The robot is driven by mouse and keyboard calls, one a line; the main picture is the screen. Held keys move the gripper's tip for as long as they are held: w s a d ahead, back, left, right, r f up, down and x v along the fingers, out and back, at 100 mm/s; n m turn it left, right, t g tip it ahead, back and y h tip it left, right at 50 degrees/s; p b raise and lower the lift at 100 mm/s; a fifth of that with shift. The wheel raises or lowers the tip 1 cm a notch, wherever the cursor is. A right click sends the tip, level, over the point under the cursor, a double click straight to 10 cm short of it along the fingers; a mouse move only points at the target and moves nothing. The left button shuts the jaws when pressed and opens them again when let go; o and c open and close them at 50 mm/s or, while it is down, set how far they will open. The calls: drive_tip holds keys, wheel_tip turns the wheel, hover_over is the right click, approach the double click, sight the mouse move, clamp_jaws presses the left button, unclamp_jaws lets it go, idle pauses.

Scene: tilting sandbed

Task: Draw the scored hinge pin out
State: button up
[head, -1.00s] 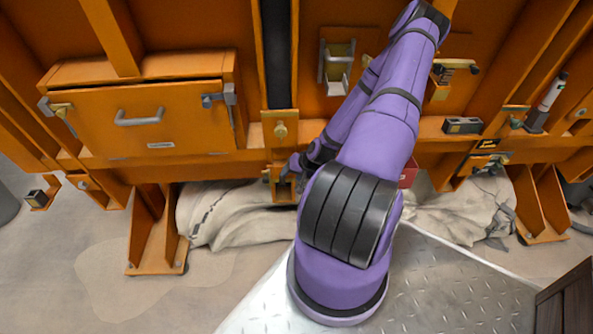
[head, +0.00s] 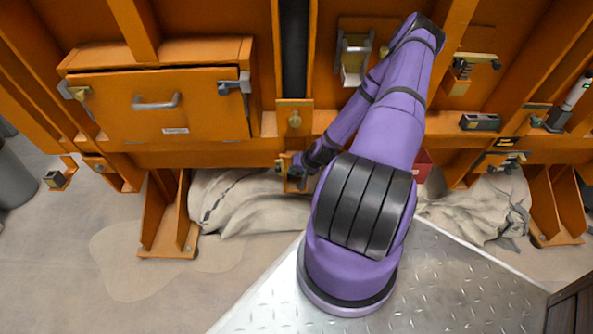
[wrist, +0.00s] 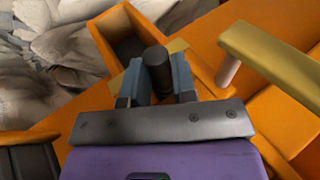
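In the wrist view a dark, round-ended pin (wrist: 157,68) stands between the two blue-grey fingers of my gripper (wrist: 158,80). The fingers press against it from both sides with no clear gap. Scoring on the pin cannot be made out. Behind it is an open orange bracket (wrist: 128,38). In the head view my gripper (head: 297,166) is low at the small orange bracket (head: 291,184) under the main beam, and my arm partly covers this spot. The pin is too small to make out there.
A brass bar on a pale rod (wrist: 268,52) juts close to my gripper's right in the wrist view. Crumpled pale cloth (head: 245,205) lies below.

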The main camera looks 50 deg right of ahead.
sight(296, 176)
clamp_jaws()
drive_tip(key=shift+a, duration=0.1)
drive_tip(key=shift+s+a+f, duration=0.25)
drive_tip(key=shift+s+a, duration=0.7)
drive_tip(key=shift+a, duration=0.1)
drive_tip(key=shift+s+a, duration=0.1)
drive_tip(key=shift+s+a+f, duration=0.25)
drive_tip(key=shift+s+a, duration=0.6)
drive_tip(key=shift+a, duration=0.15)
drive_tip(key=shift+s+a, duration=0.1)
drive_tip(key=shift+a, duration=0.1)
drive_tip(key=shift+s+a+f, duration=0.25)
drive_tip(key=shift+s+a, duration=0.6)
drive_tip(key=shift+a, duration=0.1)
